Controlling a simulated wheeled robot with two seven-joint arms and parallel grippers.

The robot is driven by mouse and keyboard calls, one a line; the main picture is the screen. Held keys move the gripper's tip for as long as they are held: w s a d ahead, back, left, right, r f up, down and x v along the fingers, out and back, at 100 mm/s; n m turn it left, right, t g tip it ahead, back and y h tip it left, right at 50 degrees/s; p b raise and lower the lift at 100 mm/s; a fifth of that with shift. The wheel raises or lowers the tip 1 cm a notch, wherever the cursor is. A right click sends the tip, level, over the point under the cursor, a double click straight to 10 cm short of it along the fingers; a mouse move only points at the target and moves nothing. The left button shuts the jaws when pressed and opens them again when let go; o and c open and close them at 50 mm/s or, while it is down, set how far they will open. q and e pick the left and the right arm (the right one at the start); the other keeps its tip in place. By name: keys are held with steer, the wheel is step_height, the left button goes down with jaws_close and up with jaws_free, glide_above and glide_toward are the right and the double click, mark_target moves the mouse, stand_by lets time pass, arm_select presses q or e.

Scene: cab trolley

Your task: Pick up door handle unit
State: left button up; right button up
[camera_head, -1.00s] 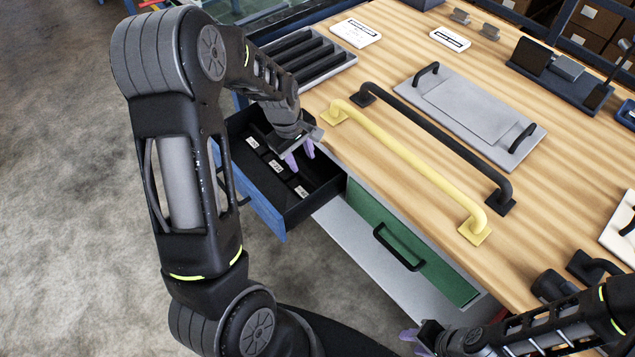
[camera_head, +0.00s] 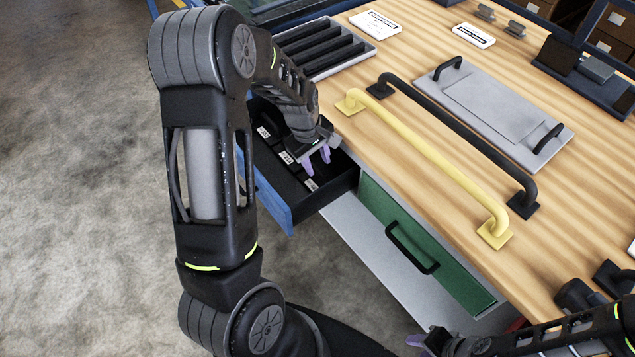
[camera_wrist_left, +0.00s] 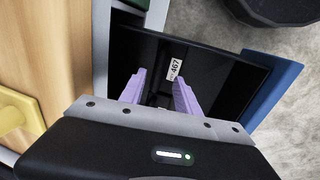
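The blue-fronted drawer (camera_head: 276,192) stands open at the bench's left end, with a black interior. White labels, including the drawer label (camera_head: 311,184), mark its contents, but no door handle unit is clearly distinguishable there. My left gripper (camera_head: 317,163) points down over the drawer, its purple fingers apart and nothing visible between them. In the left wrist view, the left gripper (camera_wrist_left: 159,90) straddles the area just below a white label (camera_wrist_left: 176,68) reading 467. Whether its fingertips touch anything is unclear. My right gripper (camera_head: 420,340) is at the bottom edge, mostly hidden by its own arm.
The wooden bench (camera_head: 385,140) carries a yellow bar handle (camera_head: 430,158), a black bar handle (camera_head: 460,138) and a grey plate (camera_head: 495,105) with black grips. A slotted grey tray (camera_head: 322,50) lies behind the drawer. A green drawer (camera_head: 425,250) is shut beside it.

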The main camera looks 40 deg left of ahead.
mark_target(321, 173)
arm_select(q)
steer(key=shift+w+f, duration=0.1)
steer(key=shift+f, duration=0.25)
steer(key=shift+w+f, duration=0.2)
steer(key=shift+f, duration=0.65)
steer(key=shift+w+f, duration=0.15)
steer(key=shift+f, duration=0.7)
steer(key=shift+w+f, duration=0.2)
steer(key=shift+f, duration=0.65)
jaws_close()
